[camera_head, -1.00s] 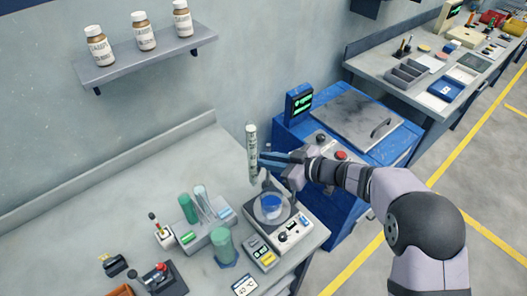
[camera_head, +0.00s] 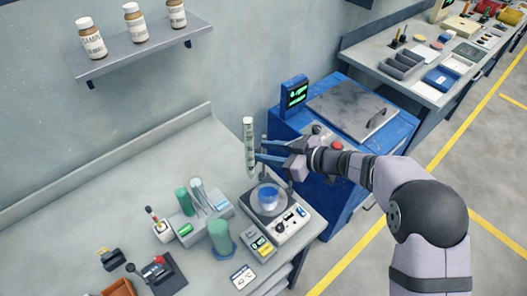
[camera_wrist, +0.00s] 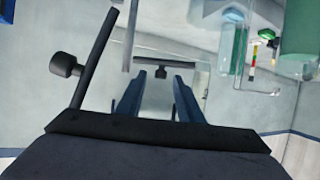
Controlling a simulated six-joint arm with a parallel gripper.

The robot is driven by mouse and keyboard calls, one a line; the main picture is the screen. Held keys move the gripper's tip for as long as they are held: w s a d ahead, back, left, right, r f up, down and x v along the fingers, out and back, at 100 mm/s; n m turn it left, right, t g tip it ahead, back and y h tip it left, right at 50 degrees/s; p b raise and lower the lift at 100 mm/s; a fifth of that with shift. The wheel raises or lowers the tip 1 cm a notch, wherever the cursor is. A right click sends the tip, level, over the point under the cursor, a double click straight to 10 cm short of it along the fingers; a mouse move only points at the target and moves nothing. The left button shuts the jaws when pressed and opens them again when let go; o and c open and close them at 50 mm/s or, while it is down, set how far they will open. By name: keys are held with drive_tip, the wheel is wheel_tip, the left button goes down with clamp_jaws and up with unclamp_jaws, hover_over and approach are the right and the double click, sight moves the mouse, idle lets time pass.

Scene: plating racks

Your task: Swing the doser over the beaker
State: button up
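The doser (camera_head: 249,146) is a pale, upright tube with dark markings in the head view. It hangs above and a little left of the beaker (camera_head: 268,196), which holds blue liquid and stands on a scale-like device (camera_head: 288,226). My gripper (camera_head: 258,149) points left, with its blue fingertips beside the doser. In the wrist view the two fingers (camera_wrist: 162,88) are apart. Whether a fingertip touches the doser is hidden.
A tube rack (camera_head: 204,219) and a green vessel (camera_head: 221,238) stand left of the device. A blue cabinet (camera_head: 362,143) stands behind my arm. The bench's left rear is clear.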

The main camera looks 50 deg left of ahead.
drive_tip(key=b+v, duration=0.2)
drive_tip(key=v, duration=0.4)
drive_tip(key=shift+d, duration=0.15)
drive_tip(key=s+a+f+g+y+b, duration=0.1)
drive_tip(key=s+a+f+y+b, duration=0.1)
drive_tip(key=b, duration=0.5)
drive_tip(key=a+f+y, duration=0.1)
drive_tip(key=a+y, duration=0.1)
drive_tip(key=a, duration=0.1)
drive_tip(key=shift+a+f, duration=0.3)
drive_tip(key=shift+f, duration=0.05)
idle(0.6)
